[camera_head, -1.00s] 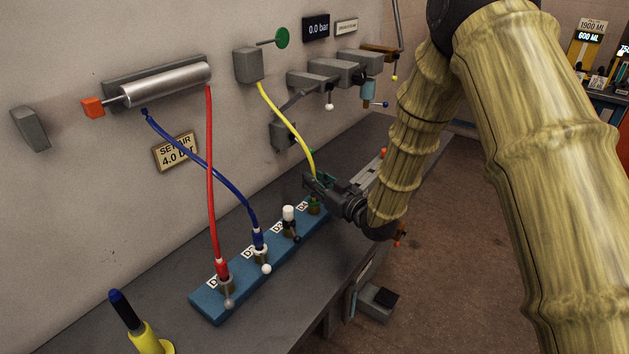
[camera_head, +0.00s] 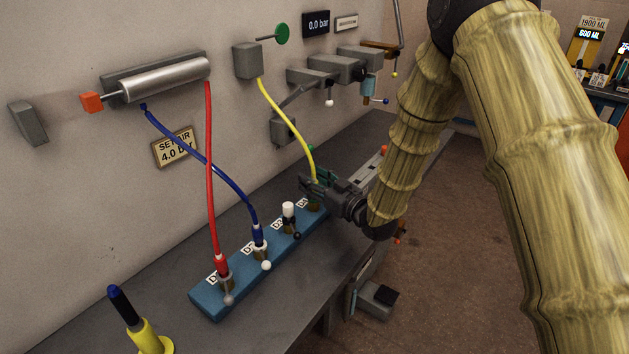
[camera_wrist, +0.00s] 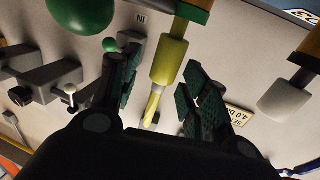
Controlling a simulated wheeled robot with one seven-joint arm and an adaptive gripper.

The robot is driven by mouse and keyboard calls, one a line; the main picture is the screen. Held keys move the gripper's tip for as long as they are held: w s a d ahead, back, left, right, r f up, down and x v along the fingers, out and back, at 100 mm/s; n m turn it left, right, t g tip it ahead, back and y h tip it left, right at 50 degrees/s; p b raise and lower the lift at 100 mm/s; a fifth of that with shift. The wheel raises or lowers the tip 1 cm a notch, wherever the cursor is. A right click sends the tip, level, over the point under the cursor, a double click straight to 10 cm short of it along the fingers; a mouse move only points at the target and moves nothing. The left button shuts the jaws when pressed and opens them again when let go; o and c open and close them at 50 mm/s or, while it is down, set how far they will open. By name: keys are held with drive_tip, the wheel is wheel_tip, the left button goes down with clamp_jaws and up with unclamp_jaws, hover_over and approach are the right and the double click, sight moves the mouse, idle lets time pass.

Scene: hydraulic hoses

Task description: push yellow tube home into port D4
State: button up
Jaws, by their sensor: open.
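The yellow tube (camera_head: 288,123) hangs from a grey wall box and curves down to the far end of the blue port block (camera_head: 207,301). In the wrist view, its yellow end sleeve (camera_wrist: 170,62) meets the brass fitting of port D4 (camera_wrist: 187,36), in line with it. I cannot tell how deep it sits. My gripper (camera_head: 312,187) is open around the tube end, and partly hides port D4 in the head view. In the wrist view the jaws of my gripper (camera_wrist: 160,88) stand on either side of the tube, with gaps showing.
A white-capped port (camera_head: 288,213) stands beside D4, also in the wrist view (camera_wrist: 285,100). The blue hose (camera_head: 200,172) and red hose (camera_head: 210,175) occupy the nearer ports. A yellow stand with a dark-blue top (camera_head: 138,322) is at front left. The wall is close behind.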

drive_tip(key=v, duration=1.2)
idle(0.3)
